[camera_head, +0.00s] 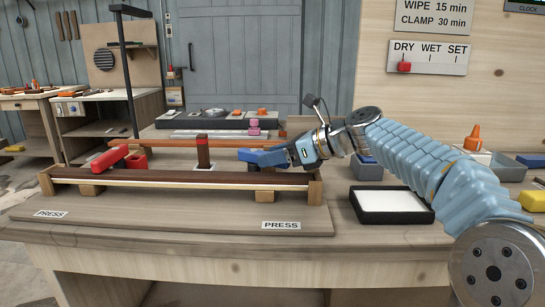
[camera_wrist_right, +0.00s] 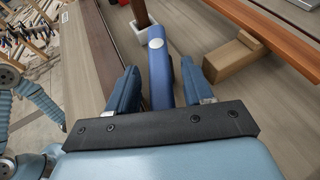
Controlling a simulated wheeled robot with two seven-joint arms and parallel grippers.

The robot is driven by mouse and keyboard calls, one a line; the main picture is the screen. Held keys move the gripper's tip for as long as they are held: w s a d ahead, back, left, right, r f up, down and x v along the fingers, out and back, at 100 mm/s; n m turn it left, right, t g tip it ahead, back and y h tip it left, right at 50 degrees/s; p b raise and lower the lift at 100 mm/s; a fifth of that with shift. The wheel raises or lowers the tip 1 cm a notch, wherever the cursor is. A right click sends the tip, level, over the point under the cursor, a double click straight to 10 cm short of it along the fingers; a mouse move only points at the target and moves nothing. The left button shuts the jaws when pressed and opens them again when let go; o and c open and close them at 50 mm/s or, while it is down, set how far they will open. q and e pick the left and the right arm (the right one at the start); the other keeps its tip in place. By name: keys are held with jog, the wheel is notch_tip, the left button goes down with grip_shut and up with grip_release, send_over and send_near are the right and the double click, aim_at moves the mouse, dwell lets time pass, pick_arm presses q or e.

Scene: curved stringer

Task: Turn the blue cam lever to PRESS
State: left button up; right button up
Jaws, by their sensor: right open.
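The blue cam lever (camera_head: 258,156) is at the right part of the wooden clamp fixture, close to the dark upright post (camera_head: 203,151). In the right wrist view the blue lever (camera_wrist_right: 160,72) runs between my two fingers, with a pale round spot near its far end. My right gripper (camera_head: 284,154) is open around the lever. The fingers (camera_wrist_right: 159,90) stand on either side with gaps visible; its near end is hidden by the gripper body. A PRESS label (camera_head: 281,225) lies on the board at the right front. My left gripper is not in view.
The long dark stringer (camera_head: 170,177) runs along the front. A black-rimmed white tray (camera_head: 393,217) stands at right. A tool tray (camera_head: 210,120) is behind.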

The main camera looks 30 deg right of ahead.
jog(key=shift+w+a+f, duration=0.15)
jog(key=shift+w+a, duration=0.05)
jog(key=shift+w, duration=0.05)
grip_shut()
dwell(0.3)
